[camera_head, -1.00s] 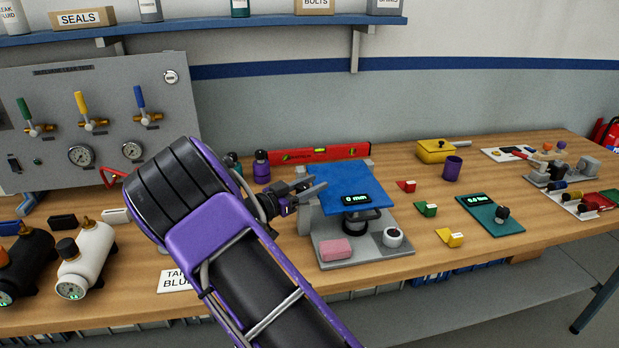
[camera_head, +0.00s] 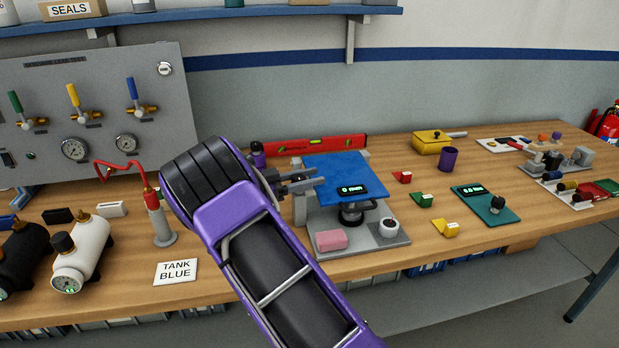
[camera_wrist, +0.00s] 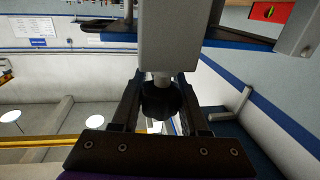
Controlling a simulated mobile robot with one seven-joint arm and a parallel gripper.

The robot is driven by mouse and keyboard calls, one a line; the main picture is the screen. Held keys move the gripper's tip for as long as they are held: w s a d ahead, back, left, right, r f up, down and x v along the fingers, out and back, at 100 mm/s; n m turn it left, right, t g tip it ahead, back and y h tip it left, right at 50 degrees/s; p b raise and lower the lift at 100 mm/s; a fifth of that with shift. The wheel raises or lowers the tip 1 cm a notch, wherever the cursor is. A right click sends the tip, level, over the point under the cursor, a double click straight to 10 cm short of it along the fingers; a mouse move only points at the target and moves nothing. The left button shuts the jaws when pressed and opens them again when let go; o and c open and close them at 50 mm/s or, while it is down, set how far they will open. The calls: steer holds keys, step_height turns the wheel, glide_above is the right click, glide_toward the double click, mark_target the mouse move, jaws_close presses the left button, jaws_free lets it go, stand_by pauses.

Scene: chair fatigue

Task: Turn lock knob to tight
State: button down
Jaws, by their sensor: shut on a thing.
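The lock knob (camera_wrist: 161,102) is dark and rounded, on a short pale shaft that comes out of a grey block (camera_wrist: 168,40). In the wrist view it sits between the two fingers of my gripper (camera_wrist: 162,88), which are shut on it. In the head view my gripper (camera_head: 301,184) reaches from the left to the grey post of the test stand (camera_head: 356,235), beside the blue plate (camera_head: 335,170). The knob is hidden there by the fingers. A small display (camera_head: 352,190) at the plate's front reads 0 mm.
A pink block (camera_head: 331,240) and a white round piece (camera_head: 389,228) are on the stand's grey base. A red level (camera_head: 325,145) lies behind. A red-topped grey holder (camera_head: 160,222) stands left of my arm. Small coloured blocks lie to the right.

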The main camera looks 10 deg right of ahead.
steer(key=shift+d, duration=0.1)
steer(key=shift+c, duration=2.1)
jaws_free()
steer(key=s+a+b, duration=0.1)
steer(key=s+a, duration=0.2)
steer(key=a, duration=1.4)
steer(key=shift+a, duration=0.1)
